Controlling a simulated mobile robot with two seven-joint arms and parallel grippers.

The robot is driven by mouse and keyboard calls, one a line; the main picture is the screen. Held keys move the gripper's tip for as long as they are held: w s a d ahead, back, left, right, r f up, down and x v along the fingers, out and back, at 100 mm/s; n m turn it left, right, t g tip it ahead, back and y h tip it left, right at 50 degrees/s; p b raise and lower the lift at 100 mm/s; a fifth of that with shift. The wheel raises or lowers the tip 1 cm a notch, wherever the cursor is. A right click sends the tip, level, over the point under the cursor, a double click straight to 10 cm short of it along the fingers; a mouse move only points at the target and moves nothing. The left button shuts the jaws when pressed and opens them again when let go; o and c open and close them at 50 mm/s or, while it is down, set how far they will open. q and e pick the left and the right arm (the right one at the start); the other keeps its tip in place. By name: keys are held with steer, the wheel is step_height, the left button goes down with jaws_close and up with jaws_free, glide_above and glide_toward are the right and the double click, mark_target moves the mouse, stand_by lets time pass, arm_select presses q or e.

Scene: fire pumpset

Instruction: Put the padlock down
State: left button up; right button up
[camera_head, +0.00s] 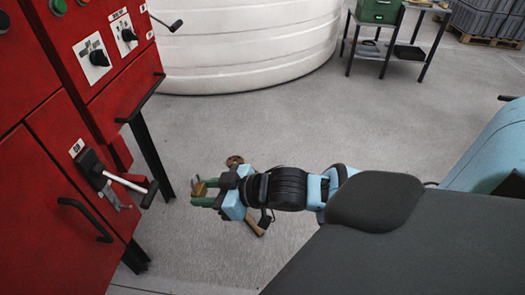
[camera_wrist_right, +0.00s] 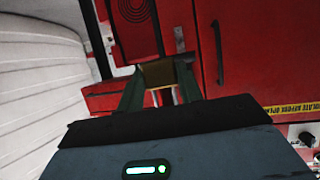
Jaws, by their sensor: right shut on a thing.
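The padlock (camera_head: 199,188) is a small brass-coloured block between the fingertips of my right gripper (camera_head: 205,194). The gripper is shut on it and holds it in front of the red cabinet, apart from the cabinet. In the right wrist view the padlock (camera_wrist_right: 158,75) shows as a brown block between the green fingers (camera_wrist_right: 157,90), with a pale shackle partly visible below it. My left gripper is in neither view.
The red cabinet (camera_head: 60,200) has a lever (camera_head: 125,183), knobs and black handles. A dark-legged table with a green crate (camera_head: 378,10) stands at the back, right of a white tank (camera_head: 245,40). Grey floor (camera_head: 330,120) is open.

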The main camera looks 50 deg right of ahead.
mark_target(196, 185)
steer(key=w+r+h, duration=0.1)
steer(key=r, duration=0.2)
steer(key=w+r+m, duration=0.1)
steer(key=r, duration=0.2)
steer(key=r+m+t+h, duration=0.1)
steer(key=r, duration=0.2)
steer(key=shift+w+a+r+h, duration=0.3)
steer(key=shift+w+r, duration=0.1)
step_height(196, 185, up, 9)
steer(key=s+d+m+h, duration=0.1)
steer(key=m+h, duration=0.2)
steer(key=shift+d+r+m+t+h, duration=0.15)
steer(key=shift+d+m+t+h, duration=0.15)
steer(key=shift+m+t+h, duration=0.1)
steer(key=shift+s+d, duration=0.1)
steer(key=shift+s, duration=0.05)
